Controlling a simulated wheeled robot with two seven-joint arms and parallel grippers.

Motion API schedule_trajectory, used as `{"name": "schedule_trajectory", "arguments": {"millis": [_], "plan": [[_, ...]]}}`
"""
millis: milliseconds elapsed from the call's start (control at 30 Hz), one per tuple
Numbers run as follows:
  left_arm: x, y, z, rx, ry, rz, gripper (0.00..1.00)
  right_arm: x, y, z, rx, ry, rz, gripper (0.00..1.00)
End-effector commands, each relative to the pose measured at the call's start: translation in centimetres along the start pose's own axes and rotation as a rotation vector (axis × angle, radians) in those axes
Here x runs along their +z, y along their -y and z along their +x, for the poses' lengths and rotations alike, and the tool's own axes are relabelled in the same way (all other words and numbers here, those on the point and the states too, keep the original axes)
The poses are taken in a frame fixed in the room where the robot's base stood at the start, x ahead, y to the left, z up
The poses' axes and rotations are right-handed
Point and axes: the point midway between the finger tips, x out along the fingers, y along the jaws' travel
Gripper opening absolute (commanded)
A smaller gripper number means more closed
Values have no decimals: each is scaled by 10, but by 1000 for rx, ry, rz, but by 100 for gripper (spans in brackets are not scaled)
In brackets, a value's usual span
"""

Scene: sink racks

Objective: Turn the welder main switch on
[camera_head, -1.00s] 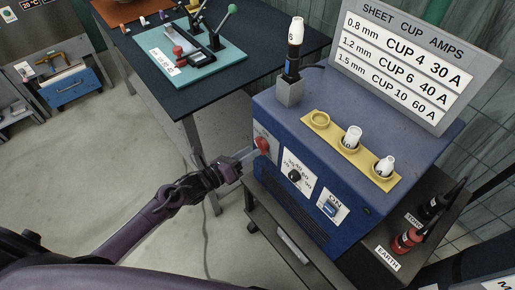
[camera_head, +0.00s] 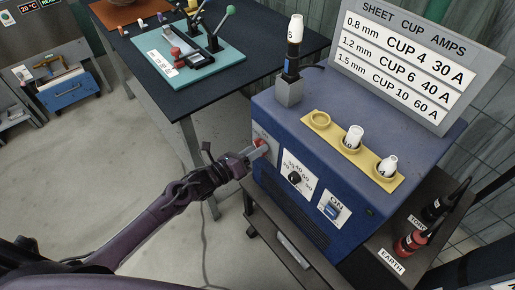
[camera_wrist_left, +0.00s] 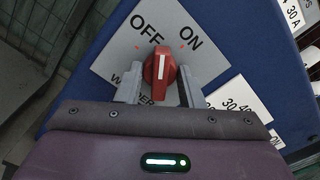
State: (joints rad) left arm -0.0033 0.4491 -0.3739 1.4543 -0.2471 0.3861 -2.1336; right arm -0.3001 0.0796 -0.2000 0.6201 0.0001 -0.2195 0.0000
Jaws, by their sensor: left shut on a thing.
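The blue welder (camera_head: 330,110) stands on a dark cart. Its main switch is a red rotary knob (camera_head: 262,147) on a white plate at the left of the front. In the left wrist view the knob (camera_wrist_left: 160,72) has a white pointer line, which points up between the OFF and ON marks. My left gripper (camera_head: 254,153) is at the knob, with its grey fingers (camera_wrist_left: 159,88) on either side, shut on it. A small green lamp (camera_head: 370,211) shows at the right of the welder's front. My right gripper is not in view.
The front also holds an amp dial (camera_head: 295,179) and a blue ON rocker (camera_head: 331,211). A yellow cup holder (camera_head: 337,160) and a sign (camera_head: 405,65) are on top. Torch and earth plugs (camera_head: 411,243) are at the right. A dark table (camera_head: 180,95) stands behind.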

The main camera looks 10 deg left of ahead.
Motion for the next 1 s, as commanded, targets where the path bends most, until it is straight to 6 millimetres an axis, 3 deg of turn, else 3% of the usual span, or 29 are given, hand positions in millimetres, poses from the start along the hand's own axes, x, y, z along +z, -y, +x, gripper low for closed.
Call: {"name": "schedule_trajectory", "arguments": {"millis": [867, 900, 1000], "plan": [[-2, -2, 0, -1, -2, 638, 7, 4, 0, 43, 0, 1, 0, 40], [-1, -1, 0, -1, 0, 654, 36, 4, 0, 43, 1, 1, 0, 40], [0, -1, 0, 0, 0, 647, 40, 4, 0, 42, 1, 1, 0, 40]]}}
